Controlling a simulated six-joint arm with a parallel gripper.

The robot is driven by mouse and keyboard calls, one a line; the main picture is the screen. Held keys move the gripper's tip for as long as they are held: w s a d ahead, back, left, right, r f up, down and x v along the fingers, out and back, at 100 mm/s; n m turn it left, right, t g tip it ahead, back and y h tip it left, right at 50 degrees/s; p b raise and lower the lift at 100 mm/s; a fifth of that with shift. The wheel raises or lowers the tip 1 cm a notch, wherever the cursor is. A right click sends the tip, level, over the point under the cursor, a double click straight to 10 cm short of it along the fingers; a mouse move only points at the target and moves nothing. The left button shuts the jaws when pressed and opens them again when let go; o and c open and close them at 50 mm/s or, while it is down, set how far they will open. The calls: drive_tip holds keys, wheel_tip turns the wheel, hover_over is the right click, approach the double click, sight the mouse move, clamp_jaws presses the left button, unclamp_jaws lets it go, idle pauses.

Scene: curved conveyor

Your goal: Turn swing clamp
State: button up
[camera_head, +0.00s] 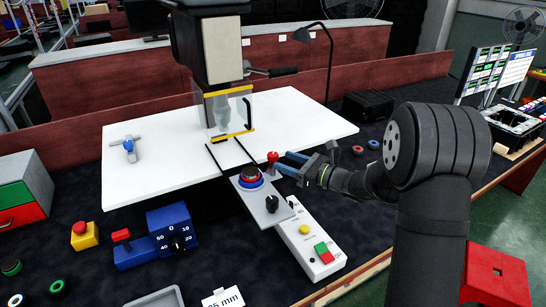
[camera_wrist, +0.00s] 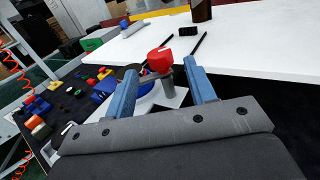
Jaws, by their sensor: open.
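A red-topped knob on a short grey post (camera_head: 272,158), which looks like the swing clamp, stands at the front edge of the white table. In the wrist view the red top (camera_wrist: 160,59) and its post (camera_wrist: 169,80) show between the two blue fingers. My gripper (camera_head: 284,164) is open and reaches in from the right at the knob's height. The fingers sit on either side of the post; whether either one touches it I cannot tell. The lower part of the post is partly hidden in the head view.
A white control box (camera_head: 312,238) stands in front. A machine column (camera_head: 222,50) rises over the white table (camera_head: 160,175). A black lamp (camera_head: 329,50) stands behind.

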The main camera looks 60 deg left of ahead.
sight(273, 154)
drive_tip(key=x, duration=0.5)
drive_tip(key=shift+s+a, duration=0.1)
drive_tip(key=shift+a, duration=0.15)
drive_tip(key=c, duration=0.9)
drive_tip(key=shift+c, duration=0.2)
drive_tip(key=shift+m+t, duration=0.3)
drive_tip(key=shift+t, duration=0.1)
drive_tip(key=shift+s+m+t+y, duration=0.1)
drive_tip(key=shift+m+t+y, duration=0.9)
drive_tip(key=shift+t, duration=0.6)
drive_tip(key=shift+m+t, duration=1.7)
drive_tip(key=shift+t, duration=0.8)
